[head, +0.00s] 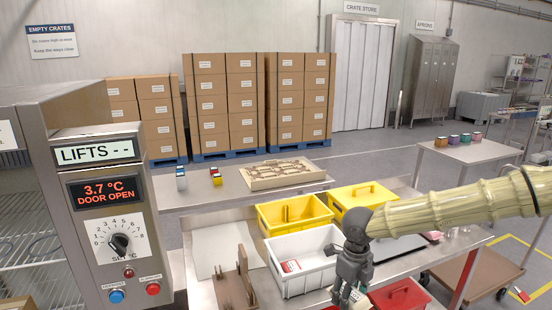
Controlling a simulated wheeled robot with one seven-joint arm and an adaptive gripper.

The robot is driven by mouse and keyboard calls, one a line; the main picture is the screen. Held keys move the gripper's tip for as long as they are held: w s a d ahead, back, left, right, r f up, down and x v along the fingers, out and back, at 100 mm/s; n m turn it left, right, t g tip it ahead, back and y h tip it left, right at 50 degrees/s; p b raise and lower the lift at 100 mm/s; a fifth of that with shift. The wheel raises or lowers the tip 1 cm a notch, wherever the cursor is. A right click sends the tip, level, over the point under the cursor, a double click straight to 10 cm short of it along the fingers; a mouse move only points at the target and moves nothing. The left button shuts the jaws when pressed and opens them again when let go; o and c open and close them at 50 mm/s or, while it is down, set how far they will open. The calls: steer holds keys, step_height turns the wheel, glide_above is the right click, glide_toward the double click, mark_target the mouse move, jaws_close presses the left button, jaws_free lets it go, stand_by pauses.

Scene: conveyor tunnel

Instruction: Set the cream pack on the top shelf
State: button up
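I cannot pick out a clearly cream pack in the head view. A small white-and-red pack (291,266) lies in the white crate (304,282) on the near steel table. My gripper (346,298) hangs pointing down at the right side of that crate, beside the red box (399,296). A wire shelf (30,262) shows inside the open cabinet at the left. A rack (515,68) with small items on its upper shelf stands at the far right.
Yellow crates (296,214) stand behind the white crate. A brown slotted holder (236,286) is left of it. The back table bears small packs (216,177) and a beige tray (284,174). More coloured packs (453,140) sit on the right table. A brown cart (474,274) stands right.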

steer(key=shift+s+f+n, duration=0.2)
steer(key=shift+s+n, duration=0.25)
steer(key=shift+s+f+n, duration=0.15)
steer(key=shift+s+n, duration=0.3)
steer(key=s+f+n+b, duration=0.2)
steer(key=f+n, duration=0.7)
steer(key=n, duration=0.4)
steer(key=s+a+f+n+b, duration=0.1)
steer(key=s+f+n+b, duration=0.1)
steer(key=f+n, duration=0.7)
steer(key=s+n, duration=0.1)
steer(key=n, duration=0.4)
steer(key=shift+s+a+f+b, duration=0.15)
steer(key=shift+s+a+b, duration=0.1)
steer(key=shift+a+b, duration=0.1)
